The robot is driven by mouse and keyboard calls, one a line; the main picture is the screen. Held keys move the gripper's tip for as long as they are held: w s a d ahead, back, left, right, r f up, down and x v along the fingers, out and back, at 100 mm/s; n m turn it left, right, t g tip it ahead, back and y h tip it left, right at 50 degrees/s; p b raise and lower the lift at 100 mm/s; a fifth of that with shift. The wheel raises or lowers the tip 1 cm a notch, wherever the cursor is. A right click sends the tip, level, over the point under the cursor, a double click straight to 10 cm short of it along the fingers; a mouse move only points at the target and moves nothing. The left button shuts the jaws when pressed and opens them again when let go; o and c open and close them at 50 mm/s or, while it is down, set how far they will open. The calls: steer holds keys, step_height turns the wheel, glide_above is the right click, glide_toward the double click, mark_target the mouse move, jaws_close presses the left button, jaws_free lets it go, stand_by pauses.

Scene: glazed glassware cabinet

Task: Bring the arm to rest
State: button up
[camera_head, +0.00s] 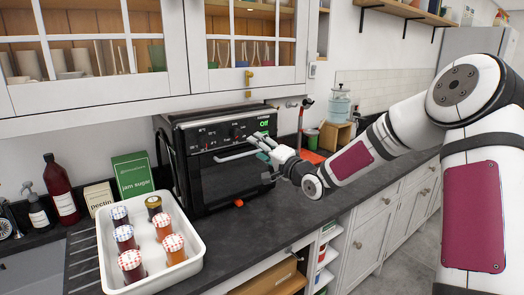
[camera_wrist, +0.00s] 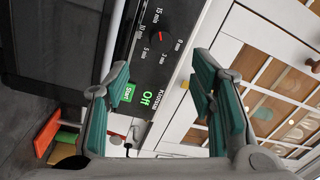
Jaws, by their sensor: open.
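My gripper (camera_head: 262,148) is in front of the upper right part of the black oven's front in the head view, near its handle. In the wrist view my gripper (camera_wrist: 165,105) shows two teal-padded fingers spread apart with nothing between them. The black oven (camera_head: 225,165) stands on the dark counter, and its door looks shut. Its panel (camera_wrist: 150,65) shows a green "Off" display, a "Start" button and a dial in the wrist view. I cannot tell whether a finger touches the oven.
A white tray (camera_head: 198,243) with several jars stands at the front left. Bottles and boxes, including a green jam sugar box (camera_head: 132,178), stand behind it. A glazed cabinet (camera_head: 90,92) hangs above.

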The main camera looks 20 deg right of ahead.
steer(key=shift+s+d, duration=0.15)
steer(key=shift+s, duration=0.35)
steer(key=s+a+n+g+h, duration=0.1)
steer(key=s+n+g+h, duration=0.1)
steer(key=s, duration=1.3)
steer(key=s+a+r+n+g+h, duration=0.1)
steer(key=s+n+g, duration=0.3)
steer(key=s, duration=1)
steer(key=s+a+r+n+g+h, duration=0.1)
steer(key=s+g, duration=0.5)
steer(key=s, duration=0.9)
steer(key=a+n+h, duration=0.1)
steer(key=n+h, duration=0.1)
steer(key=n, duration=0.1)
steer(key=shift+s, duration=0.3)
